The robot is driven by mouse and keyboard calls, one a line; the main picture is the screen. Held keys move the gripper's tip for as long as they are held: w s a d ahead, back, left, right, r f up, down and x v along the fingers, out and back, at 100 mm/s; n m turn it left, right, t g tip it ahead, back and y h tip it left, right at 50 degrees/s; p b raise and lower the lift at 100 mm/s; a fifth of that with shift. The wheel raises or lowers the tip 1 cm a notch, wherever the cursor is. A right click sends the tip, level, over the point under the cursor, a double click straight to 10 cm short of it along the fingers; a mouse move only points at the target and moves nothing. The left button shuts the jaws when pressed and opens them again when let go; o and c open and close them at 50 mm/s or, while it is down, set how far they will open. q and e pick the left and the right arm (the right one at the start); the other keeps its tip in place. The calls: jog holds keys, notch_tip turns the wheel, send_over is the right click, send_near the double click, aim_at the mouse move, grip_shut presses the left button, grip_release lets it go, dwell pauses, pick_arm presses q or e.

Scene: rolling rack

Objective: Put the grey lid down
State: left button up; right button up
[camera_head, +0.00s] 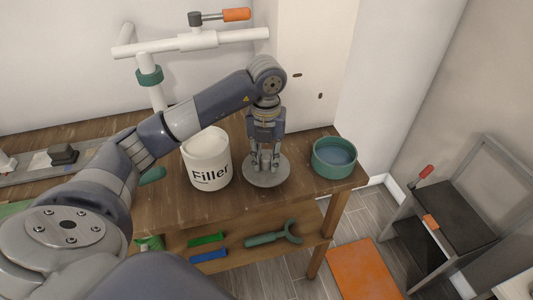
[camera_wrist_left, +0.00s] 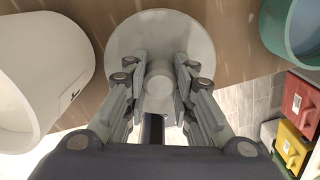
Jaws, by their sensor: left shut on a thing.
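The grey lid (camera_head: 267,178) is a round disc with a knob, at the wooden bench's front edge between the white tub and the green bowl. In the left wrist view the lid (camera_wrist_left: 160,36) lies face-on beyond the fingers, with its knob between them. My left gripper (camera_head: 266,165) points straight down and is shut on the lid's knob; it also shows in the left wrist view (camera_wrist_left: 159,90). I cannot tell whether the lid touches the bench top. My right gripper is not in view.
The white Filler tub (camera_head: 207,160) stands close left of the lid. The green bowl (camera_head: 334,158) stands to the right near the bench (camera_head: 300,190) corner. A lower shelf holds blue and green pieces and a green wrench-like tool (camera_head: 272,236). White pipes (camera_head: 190,43) rise behind.

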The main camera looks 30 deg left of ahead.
aim_at(266, 155)
pick_arm(q)
jog(key=w+a, duration=0.2)
jog(key=w, duration=0.1)
jog(key=shift+w+f+p, duration=0.2)
jog(key=shift+p, duration=0.15)
notch_tip(266, 155, down, 3)
jog(key=shift+s+r+p, duration=0.1)
jog(key=shift+r+p, duration=0.1)
jog(key=shift+p, duration=0.45)
jog(key=shift+f, duration=0.45)
jog(key=shift+f, duration=0.2)
jog(key=o, duration=1)
jog(key=shift+c, duration=0.2)
jog(key=shift+r, duration=0.1)
